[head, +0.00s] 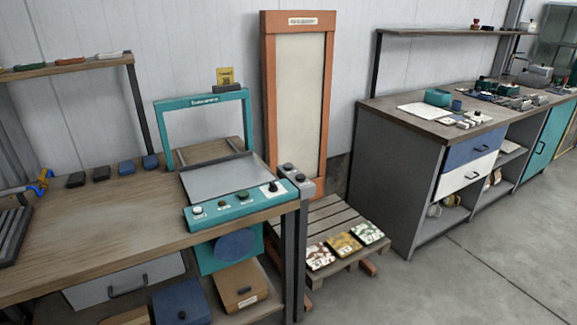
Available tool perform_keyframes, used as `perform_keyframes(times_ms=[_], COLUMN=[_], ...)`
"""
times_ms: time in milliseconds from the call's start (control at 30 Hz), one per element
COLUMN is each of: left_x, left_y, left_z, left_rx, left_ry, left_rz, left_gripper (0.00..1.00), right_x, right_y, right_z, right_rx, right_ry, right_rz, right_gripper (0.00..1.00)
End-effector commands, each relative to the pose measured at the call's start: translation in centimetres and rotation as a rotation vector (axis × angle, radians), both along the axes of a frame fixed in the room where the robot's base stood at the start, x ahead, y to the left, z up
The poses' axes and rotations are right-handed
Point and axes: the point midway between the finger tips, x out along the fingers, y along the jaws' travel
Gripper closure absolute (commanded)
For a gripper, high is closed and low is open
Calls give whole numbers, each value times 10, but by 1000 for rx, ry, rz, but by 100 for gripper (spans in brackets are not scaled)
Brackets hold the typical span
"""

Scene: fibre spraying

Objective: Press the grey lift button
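A teal machine (248,207) stands at the right end of the left workbench, with a grey plate and an upright teal frame. Its sloped front panel carries a pale grey-white button (197,210), a dark button (222,203), a green button (243,196) and a black knob on a white plate (271,187). A grey box (305,187) on a post beside the panel has two dark grey round buttons (288,167). The labels are too small to read, so I cannot tell which is the lift button. Neither gripper is in view.
The left workbench (100,215) holds several dark blocks along its back. An orange-framed board (299,100) stands behind a wooden pallet (325,215) with three patterned samples. A cluttered counter (385,103) is at the right. The grey floor (460,280) at front right is clear.

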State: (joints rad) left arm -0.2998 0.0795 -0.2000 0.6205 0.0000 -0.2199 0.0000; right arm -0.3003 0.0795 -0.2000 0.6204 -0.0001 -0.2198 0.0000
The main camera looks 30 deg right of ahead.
Motion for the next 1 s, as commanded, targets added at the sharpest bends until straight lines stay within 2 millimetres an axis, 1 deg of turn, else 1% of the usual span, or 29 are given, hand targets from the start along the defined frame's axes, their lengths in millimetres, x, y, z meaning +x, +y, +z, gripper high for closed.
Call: perform_keyframes(times_ms=[33,67,500,567,1000], left_x=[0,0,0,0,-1], left_y=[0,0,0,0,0], left_z=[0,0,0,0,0], left_rx=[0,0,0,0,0], left_ry=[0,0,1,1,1], left_rz=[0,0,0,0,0], left_gripper=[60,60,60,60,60], right_x=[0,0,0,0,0], right_y=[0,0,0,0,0], right_z=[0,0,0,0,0], right_rx=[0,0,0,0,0], right_ry=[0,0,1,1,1], right_rz=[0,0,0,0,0], right_gripper=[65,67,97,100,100])
